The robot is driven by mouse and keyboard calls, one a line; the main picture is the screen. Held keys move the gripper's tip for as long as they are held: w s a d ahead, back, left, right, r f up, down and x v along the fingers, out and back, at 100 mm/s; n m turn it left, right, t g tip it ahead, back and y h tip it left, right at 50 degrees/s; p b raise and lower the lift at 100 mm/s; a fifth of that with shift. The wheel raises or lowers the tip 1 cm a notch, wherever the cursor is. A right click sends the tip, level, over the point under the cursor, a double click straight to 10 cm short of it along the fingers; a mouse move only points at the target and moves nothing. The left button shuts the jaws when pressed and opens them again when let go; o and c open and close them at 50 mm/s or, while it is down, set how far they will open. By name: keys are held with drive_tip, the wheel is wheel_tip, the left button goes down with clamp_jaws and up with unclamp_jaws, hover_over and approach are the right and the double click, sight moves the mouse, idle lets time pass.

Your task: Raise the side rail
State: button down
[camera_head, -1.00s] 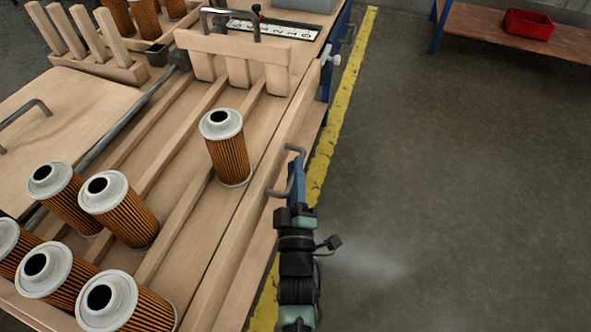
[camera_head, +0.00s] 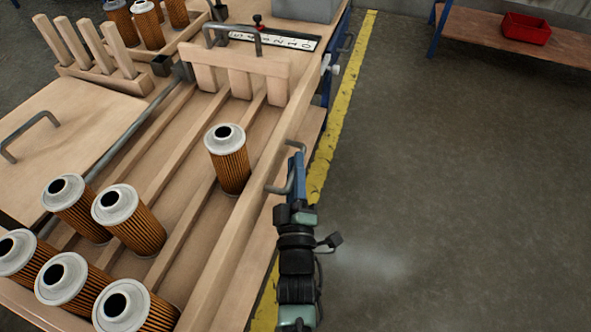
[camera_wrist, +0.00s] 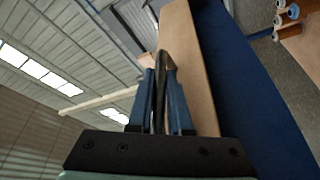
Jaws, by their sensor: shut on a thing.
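The side rail (camera_head: 252,205) is a long pale wooden bar along the right edge of the bench, with a grey bent handle (camera_head: 296,143) on its outer side. My gripper (camera_head: 292,175) is at the rail's outer side, shut on this handle. In the wrist view my gripper (camera_wrist: 160,78) has both blue fingers pressed around the dark handle (camera_wrist: 162,56), next to the wooden rail (camera_wrist: 188,65). The part of the handle between the fingers is partly hidden.
One filter cartridge (camera_head: 228,158) stands in a lane close to the rail; several others stand at the lower left. A wooden slotted gate (camera_head: 240,72) spans the lanes' far end. Open floor (camera_head: 450,190) lies right of the yellow line (camera_head: 345,110). A red bin (camera_head: 527,28) sits on a far bench.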

drive_tip(key=shift+r, duration=0.55)
drive_tip(key=c, duration=0.8)
unclamp_jaws()
drive_tip(key=shift+c, duration=0.2)
drive_tip(key=shift+f, duration=0.1)
drive_tip(key=shift+s+f, duration=0.1)
drive_tip(key=shift+s, duration=0.3)
drive_tip(key=v, duration=1.2)
drive_tip(key=shift+p, duration=0.45)
drive_tip(key=shift+s+d, duration=0.1)
